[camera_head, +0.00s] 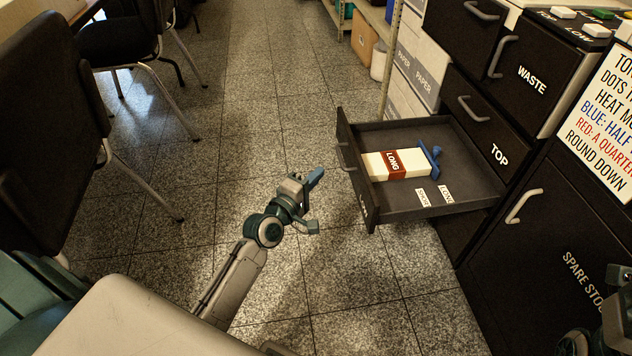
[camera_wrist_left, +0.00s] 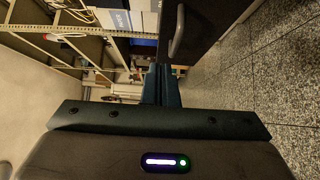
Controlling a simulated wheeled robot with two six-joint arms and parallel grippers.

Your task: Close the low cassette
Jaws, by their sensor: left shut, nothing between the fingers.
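The low cassette is a dark drawer (camera_head: 455,200) pulled out below the one marked TOP, with a metal handle (camera_head: 345,158) on its front. In it lie a white block with a brown LONG band (camera_head: 393,162), a blue handled piece (camera_head: 434,158) and small labels. My left gripper (camera_head: 318,178) is shut and empty, just left of the drawer front and apart from it. In the left wrist view the shut fingers (camera_wrist_left: 161,84) point toward the space beside a dark panel with a handle (camera_wrist_left: 178,32), which looks like the drawer front.
The closed TOP drawer (camera_head: 478,128) and the SPARE STOCK cabinet door (camera_head: 540,250) are at the right. Paper boxes (camera_head: 420,68) on a shelf stand behind the drawer. Chairs (camera_head: 115,40) stand at the left. The tiled floor (camera_head: 250,110) between is clear.

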